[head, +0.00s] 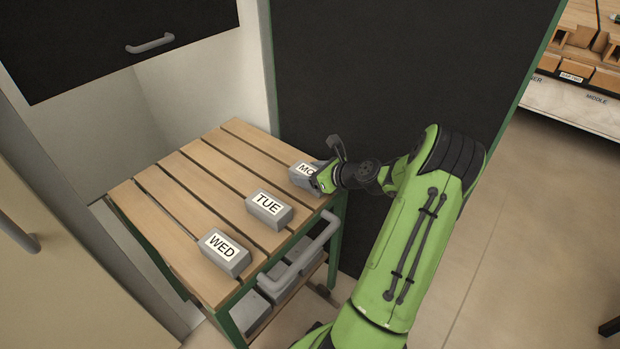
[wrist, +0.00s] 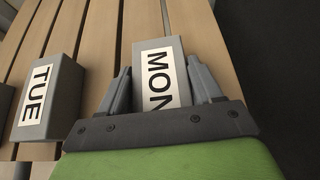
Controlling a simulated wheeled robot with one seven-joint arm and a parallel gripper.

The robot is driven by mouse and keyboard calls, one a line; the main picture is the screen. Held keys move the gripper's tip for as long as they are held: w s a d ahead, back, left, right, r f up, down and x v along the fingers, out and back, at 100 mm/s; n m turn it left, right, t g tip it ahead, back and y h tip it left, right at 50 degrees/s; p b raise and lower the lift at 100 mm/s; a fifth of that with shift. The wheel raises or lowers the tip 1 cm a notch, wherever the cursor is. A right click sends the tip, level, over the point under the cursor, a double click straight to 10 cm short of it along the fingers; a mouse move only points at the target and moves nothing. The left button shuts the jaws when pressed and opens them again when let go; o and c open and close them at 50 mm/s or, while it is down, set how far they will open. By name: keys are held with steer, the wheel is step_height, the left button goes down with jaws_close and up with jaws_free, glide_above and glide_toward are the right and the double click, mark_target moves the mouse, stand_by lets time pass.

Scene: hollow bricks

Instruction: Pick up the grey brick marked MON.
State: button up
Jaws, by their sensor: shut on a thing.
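The grey brick marked MON (head: 303,174) sits at the right end of the slatted wooden table (head: 184,168), its label partly hidden by my gripper in the head view. In the wrist view the MON brick (wrist: 158,75) lies between my two fingers, its label facing up at me. My gripper (wrist: 160,88) is shut on it, one finger on each side. In the head view my gripper (head: 318,178) reaches the brick from the right. I cannot tell whether the brick is clear of the slats.
The grey TUE brick (head: 268,210) stands close by on the left, and the grey WED brick (head: 224,253) lies farther along. A grey handle (head: 318,240) runs along the table's front edge. A dark panel (head: 390,70) rises behind the table.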

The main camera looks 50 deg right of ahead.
steer(key=shift+r, duration=0.1)
steer(key=shift+c, duration=0.7)
